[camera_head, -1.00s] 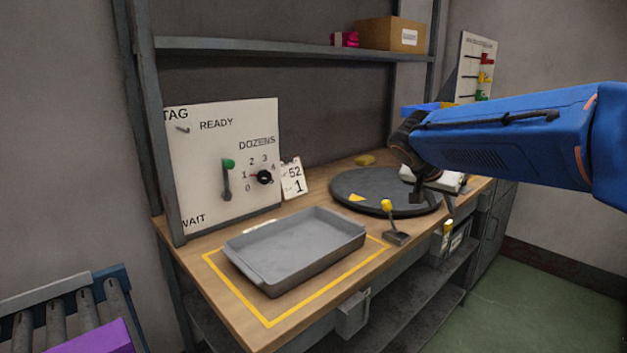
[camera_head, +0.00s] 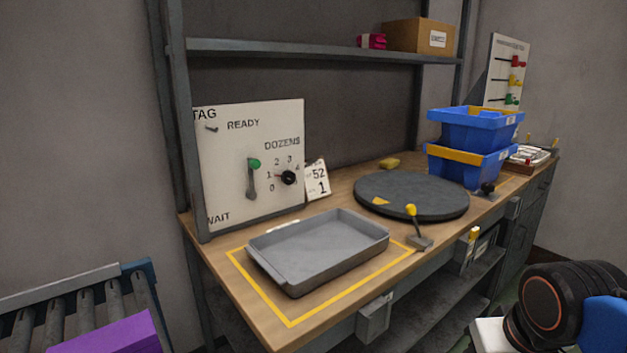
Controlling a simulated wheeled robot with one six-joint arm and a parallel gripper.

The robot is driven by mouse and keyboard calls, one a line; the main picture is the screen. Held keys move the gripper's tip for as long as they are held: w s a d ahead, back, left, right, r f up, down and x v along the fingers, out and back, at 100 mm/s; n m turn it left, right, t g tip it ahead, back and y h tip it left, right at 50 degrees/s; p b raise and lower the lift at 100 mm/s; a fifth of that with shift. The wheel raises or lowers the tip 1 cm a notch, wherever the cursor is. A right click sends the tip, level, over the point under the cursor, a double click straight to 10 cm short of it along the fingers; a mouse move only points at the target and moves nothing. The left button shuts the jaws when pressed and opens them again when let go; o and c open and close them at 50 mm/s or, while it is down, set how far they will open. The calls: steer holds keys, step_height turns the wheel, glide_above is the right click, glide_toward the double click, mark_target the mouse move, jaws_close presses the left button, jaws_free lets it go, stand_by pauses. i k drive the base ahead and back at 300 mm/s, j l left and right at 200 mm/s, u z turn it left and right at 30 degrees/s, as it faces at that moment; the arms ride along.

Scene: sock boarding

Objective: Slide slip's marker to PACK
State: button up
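A small slip (camera_head: 318,179) printed with 52 and 1 leans at the right edge of the white READY/WAIT board (camera_head: 225,170). No marker can be made out on it. Another upright white board (camera_head: 497,90) at the back right carries a red marker (camera_head: 518,62), a yellow marker (camera_head: 514,79) and a green marker (camera_head: 512,99) on dark horizontal slots. Its print is too small to read, and I cannot find the word PACK. Part of my arm shows at the lower right, well apart from both; my gripper's fingers are out of view.
A grey tray (camera_head: 320,250) lies inside a yellow outline on the bench (camera_head: 215,250). Behind are a dark round turntable (camera_head: 385,187) and stacked blue bins (camera_head: 470,130), which stand before the right board. A yellow-knobbed lever (camera_head: 412,213) stands at the front edge. A shelf (camera_head: 320,50) overhangs the back.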

mark_target(509, 97)
steer(key=i+l, duration=0.15)
steer(key=l, duration=0.2)
steer(key=i+l, duration=0.15)
steer(key=l, duration=0.2)
steer(key=i+l, duration=0.15)
steer(key=l, duration=0.2)
steer(key=i+l, duration=0.15)
steer(key=l, duration=0.2)
steer(key=i+l, duration=0.15)
steer(key=l, duration=0.15)
